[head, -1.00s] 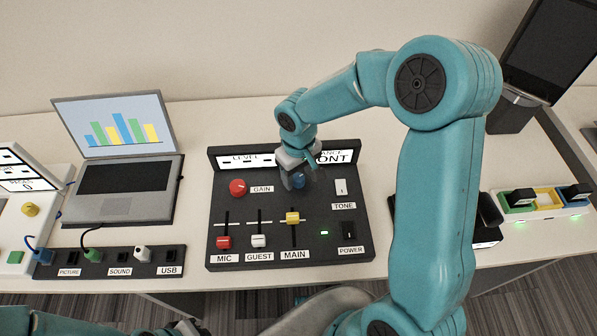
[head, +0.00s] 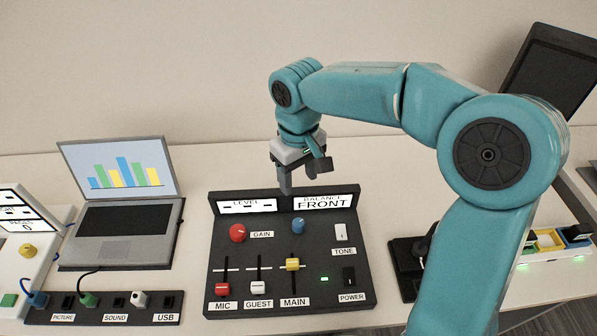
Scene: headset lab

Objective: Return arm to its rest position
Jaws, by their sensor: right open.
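My right gripper (head: 300,178) is open and empty in the head view. It hangs fingers down above the back edge of the black mixer panel (head: 262,262), over its display strip, clear of the knobs. The blue balance knob (head: 298,226) stands free below it, under the display that reads "BALANCE FRONT" (head: 323,202). The red gain knob (head: 237,233) is to its left. My right arm arches in from the right side. My left gripper does not show.
An open laptop (head: 120,220) with a bar chart stands to the left. A socket strip (head: 105,306) with plugs lies in front of it. A dark monitor (head: 550,70) stands at the back right. A block with coloured sections (head: 548,243) is at the right edge. The wall is behind.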

